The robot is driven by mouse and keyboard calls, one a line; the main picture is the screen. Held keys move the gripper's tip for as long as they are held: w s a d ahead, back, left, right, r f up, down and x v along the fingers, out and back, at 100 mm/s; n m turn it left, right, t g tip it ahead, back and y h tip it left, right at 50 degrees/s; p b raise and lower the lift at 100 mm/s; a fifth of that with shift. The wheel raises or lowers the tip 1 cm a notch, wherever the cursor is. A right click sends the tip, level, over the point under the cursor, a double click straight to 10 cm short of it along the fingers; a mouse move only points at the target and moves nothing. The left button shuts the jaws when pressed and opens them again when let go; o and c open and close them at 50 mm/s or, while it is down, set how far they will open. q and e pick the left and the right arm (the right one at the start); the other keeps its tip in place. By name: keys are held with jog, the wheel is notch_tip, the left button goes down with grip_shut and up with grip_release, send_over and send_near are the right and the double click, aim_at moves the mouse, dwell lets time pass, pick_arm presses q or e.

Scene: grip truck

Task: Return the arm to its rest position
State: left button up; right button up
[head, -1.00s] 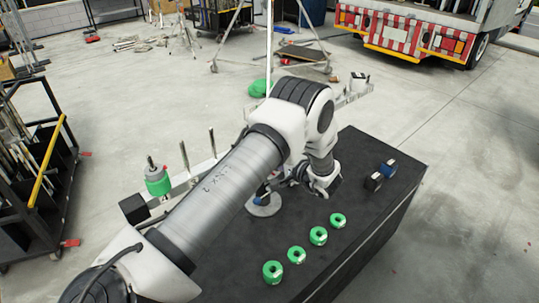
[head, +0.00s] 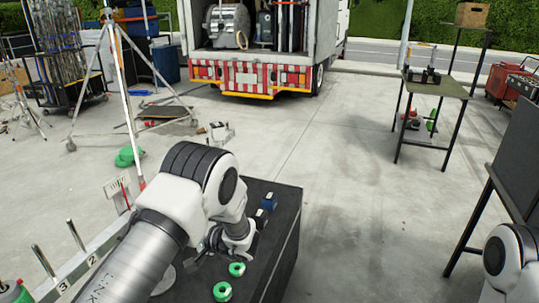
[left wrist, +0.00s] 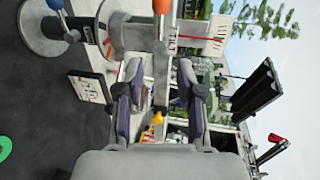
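My left arm comes in from the lower left of the head view and bends down over a black-topped table (head: 285,235). Its left gripper (head: 225,245) is small and partly hidden there, close above the tabletop. In the left wrist view the two fingers of the left gripper (left wrist: 160,95) are apart with no object held between them. Part of my right arm shows at the lower right edge of the head view; its gripper is out of the picture.
A numbered rail with upright pegs (head: 76,235) stands at the left. A tripod (head: 125,90) and truck (head: 265,75) stand behind. Open floor (head: 370,220) lies right of the table.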

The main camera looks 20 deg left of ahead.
pick_arm(q)
jog(key=s+d+f+m+t+h, duration=0.1)
jog(key=s+f+m+h, duration=0.1)
jog(key=s+f, duration=0.3)
jog(key=s+f+m+t+h, duration=0.1)
jog(key=s+f+m+h, duration=0.1)
jog(key=s+f, duration=0.3)
jog(key=s+d+f+m+t+h, duration=0.1)
jog(key=s+f+h, duration=0.3)
jog(key=f, duration=0.6)
jog(key=shift+s+d+m+t+b, duration=0.35)
jog(key=shift+s+m+b, duration=0.1)
jog(key=shift+m, duration=0.25)
jog(key=s+d+f+n+g+h, duration=0.1)
jog(key=s+d+n+g+h, duration=0.1)
jog(key=s+d+n+h, duration=0.2)
jog(key=s+d+f+n+g+h, duration=0.1)
jog(key=s+d+n+g+h, duration=0.2)
jog(key=s+d, duration=0.5)
jog(key=shift+s+d+f+n+h, duration=0.3)
jog(key=shift+s+n+h, duration=0.2)
jog(key=shift+s, duration=2.1)
